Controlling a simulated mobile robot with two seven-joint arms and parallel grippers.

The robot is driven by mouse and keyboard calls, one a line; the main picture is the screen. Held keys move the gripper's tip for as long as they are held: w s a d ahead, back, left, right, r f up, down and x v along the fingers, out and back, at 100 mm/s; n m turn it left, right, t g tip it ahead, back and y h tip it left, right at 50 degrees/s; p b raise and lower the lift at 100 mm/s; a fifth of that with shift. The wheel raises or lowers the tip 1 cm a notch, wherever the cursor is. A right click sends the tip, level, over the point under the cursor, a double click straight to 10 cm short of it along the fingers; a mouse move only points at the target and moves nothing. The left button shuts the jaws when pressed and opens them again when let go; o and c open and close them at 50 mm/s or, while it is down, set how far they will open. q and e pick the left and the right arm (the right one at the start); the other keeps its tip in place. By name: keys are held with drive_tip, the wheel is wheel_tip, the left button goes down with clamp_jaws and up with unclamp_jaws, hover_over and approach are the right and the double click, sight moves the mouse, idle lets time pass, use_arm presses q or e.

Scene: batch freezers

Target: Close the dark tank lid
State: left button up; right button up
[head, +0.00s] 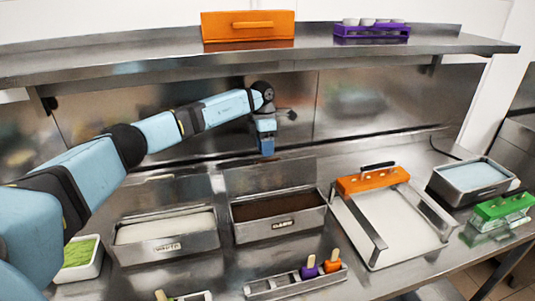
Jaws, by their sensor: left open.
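The dark tank (279,228) is a metal tub filled with dark brown contents, standing on the counter in the middle of the head view. Its metal lid (272,178) stands raised at the tank's back edge, so the tank is open. My left gripper (267,152) is open and points down. It appears just above or behind the lid's top edge; I cannot tell whether it touches the lid. My right gripper is not in view.
A white-filled tank (168,247) stands left of the dark one. Right are a framed tray (381,230) with an orange handle, a blue-filled pan (475,180) and a green-topped piece (503,208). A popsicle rack (295,284) lies in front. A shelf (130,67) runs overhead.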

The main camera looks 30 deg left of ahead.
sight(267, 160)
use_arm(q)
drive_tip(key=shift+x, duration=1.2)
drive_tip(key=shift+d+f, duration=0.1)
drive_tip(key=shift+f, duration=0.4)
clamp_jaws()
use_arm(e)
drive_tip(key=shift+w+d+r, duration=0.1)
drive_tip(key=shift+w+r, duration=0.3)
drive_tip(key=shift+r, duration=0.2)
